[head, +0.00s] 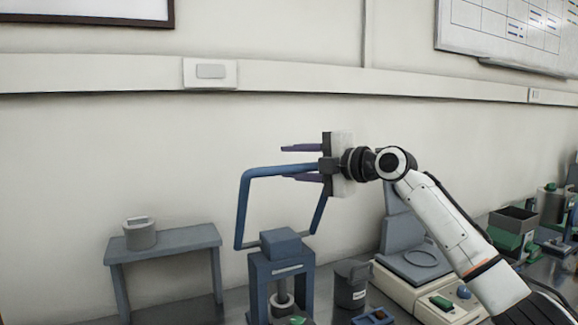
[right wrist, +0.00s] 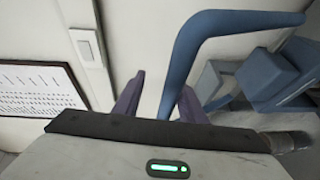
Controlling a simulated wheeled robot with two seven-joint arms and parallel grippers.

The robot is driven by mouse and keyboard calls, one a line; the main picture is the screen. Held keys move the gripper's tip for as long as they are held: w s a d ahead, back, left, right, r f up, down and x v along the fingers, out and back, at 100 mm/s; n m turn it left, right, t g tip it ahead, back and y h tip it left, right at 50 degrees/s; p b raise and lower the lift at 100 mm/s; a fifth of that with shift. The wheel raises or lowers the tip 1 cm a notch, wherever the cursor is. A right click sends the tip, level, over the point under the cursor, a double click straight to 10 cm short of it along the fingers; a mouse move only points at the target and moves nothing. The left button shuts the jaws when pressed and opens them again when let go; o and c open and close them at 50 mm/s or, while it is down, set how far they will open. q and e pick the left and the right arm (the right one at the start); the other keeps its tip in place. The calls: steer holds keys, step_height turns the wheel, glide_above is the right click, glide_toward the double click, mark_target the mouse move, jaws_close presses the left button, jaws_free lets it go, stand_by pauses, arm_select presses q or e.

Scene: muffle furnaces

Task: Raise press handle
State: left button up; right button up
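The blue press handle (head: 242,208) is a bent bar loop standing up above the blue press (head: 281,245). My right gripper (head: 284,162) comes in from the right at the loop's top bar, one purple finger above it and one below. In the right wrist view the handle (right wrist: 182,62) runs between the spread fingers of the right gripper (right wrist: 163,84). A gap shows between the left finger and the bar; the right finger is close to it, and contact cannot be told. My left gripper is not in view.
A grey stand (head: 165,243) with a small grey pot (head: 140,233) is at the left. A dark jar (head: 351,284) and a beige device (head: 420,290) are right of the press. Green-topped items and boxes crowd the far right. The wall is close behind.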

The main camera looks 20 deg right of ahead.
steer(key=shift+s+d+r+p, duration=0.1)
steer(key=shift+s+d+r, duration=0.2)
steer(key=shift+r, duration=0.2)
steer(key=shift+s+d+r+p, duration=0.15)
steer(key=shift+d+r, duration=0.1)
steer(key=shift+r, duration=0.2)
steer(key=shift+s+d+r+p, duration=0.1)
steer(key=shift+s+d+r, duration=0.2)
steer(key=shift+r, duration=0.2)
steer(key=s+d+r, duration=0.1)
steer(key=s+r, duration=0.1)
steer(key=shift+s+d+r+p, duration=0.2)
steer(key=shift+s+d+p, duration=0.15)
steer(key=shift+s, duration=0.05)
steer(key=b+v, duration=0.3)
steer(key=v, duration=0.7)
steer(key=shift+s, duration=0.2)
